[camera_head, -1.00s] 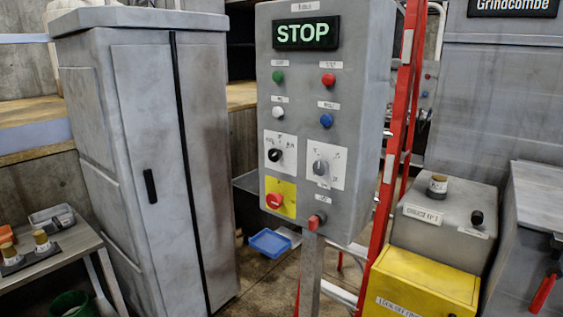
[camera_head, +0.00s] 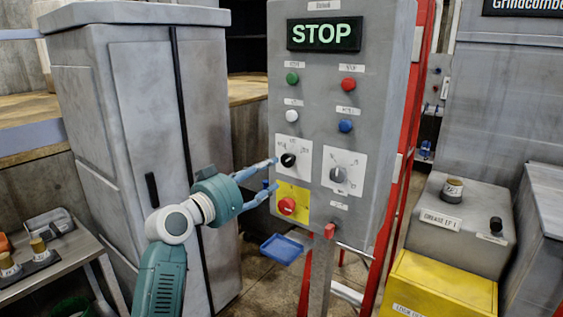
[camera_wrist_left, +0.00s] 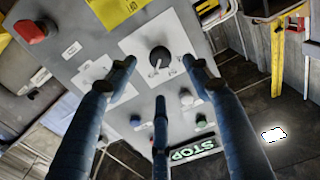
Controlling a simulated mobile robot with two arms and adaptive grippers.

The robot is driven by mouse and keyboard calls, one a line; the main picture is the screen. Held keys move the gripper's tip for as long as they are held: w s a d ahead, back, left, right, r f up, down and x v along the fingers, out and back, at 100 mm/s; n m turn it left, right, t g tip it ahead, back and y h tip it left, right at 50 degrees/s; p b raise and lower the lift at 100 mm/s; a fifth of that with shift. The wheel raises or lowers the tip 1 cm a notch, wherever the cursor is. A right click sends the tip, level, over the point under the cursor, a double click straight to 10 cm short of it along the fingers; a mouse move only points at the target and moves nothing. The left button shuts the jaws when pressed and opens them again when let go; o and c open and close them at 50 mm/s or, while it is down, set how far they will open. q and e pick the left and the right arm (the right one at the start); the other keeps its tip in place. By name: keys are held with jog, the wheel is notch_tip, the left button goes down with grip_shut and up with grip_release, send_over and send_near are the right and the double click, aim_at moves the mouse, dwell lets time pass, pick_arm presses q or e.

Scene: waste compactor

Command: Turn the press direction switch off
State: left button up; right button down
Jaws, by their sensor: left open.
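The grey control panel (camera_head: 330,112) faces me, with two rotary switches on white plates. The left switch has a black knob (camera_head: 288,160); the right one has a grey knob (camera_head: 338,174). Their labels are too small to read, so I cannot tell by text which is the press direction switch. My left gripper (camera_head: 273,175) is at the panel's left side, close to the black knob, fingers spread and empty. In the left wrist view the black knob (camera_wrist_left: 160,55) lies between the open fingers (camera_wrist_left: 161,72), apparently untouched. My right gripper is not in view.
A red button (camera_head: 287,206) on a yellow plate sits just below the black knob. A red knob (camera_head: 330,230) is at the panel's lower edge. A tall grey cabinet (camera_head: 120,130) stands left, a red ladder (camera_head: 405,150) behind the panel, and a yellow box (camera_head: 440,285) right.

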aim_at(286, 162)
pick_arm(q)
jog(key=p+x, duration=0.1)
jog(key=x, duration=0.5)
jog(key=shift+d+r+p, duration=0.15)
jog(key=shift+r+p, duration=0.05)
jog(key=shift+p, duration=0.15)
jog(key=shift+x, duration=0.75)
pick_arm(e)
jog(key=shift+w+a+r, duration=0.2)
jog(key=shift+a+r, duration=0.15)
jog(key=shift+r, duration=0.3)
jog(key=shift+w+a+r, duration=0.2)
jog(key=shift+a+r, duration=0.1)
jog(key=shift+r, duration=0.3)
pick_arm(q)
jog(key=shift+f, duration=0.15)
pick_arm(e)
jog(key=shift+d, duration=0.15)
pick_arm(q)
jog(key=c, duration=1.1)
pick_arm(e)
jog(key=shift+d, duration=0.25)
